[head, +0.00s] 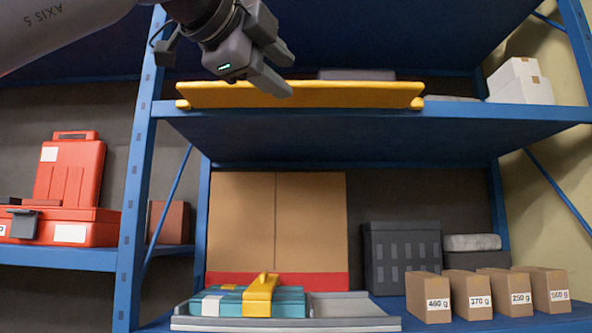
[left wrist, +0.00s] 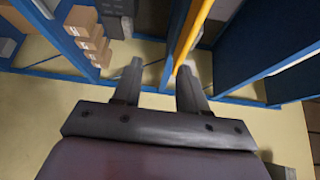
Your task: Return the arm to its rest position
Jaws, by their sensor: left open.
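My left gripper (head: 284,74) is at the top of the head view, in front of the upper shelf and its yellow bar (head: 350,95). Its jaws are open with nothing between them that I can see. In the left wrist view the two fingers (left wrist: 158,78) stand apart, with the blue shelf frame and a yellow edge beyond them. My left arm (head: 60,25) comes in from the upper left. My right gripper is not in view.
A teal case with a yellow handle (head: 260,295) lies on a grey tray (head: 350,312) on the lower shelf. Several labelled cardboard boxes (head: 428,297) stand to its right. Red cases (head: 70,185) are on the left shelf. A blue upright (head: 135,190) stands between the bays.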

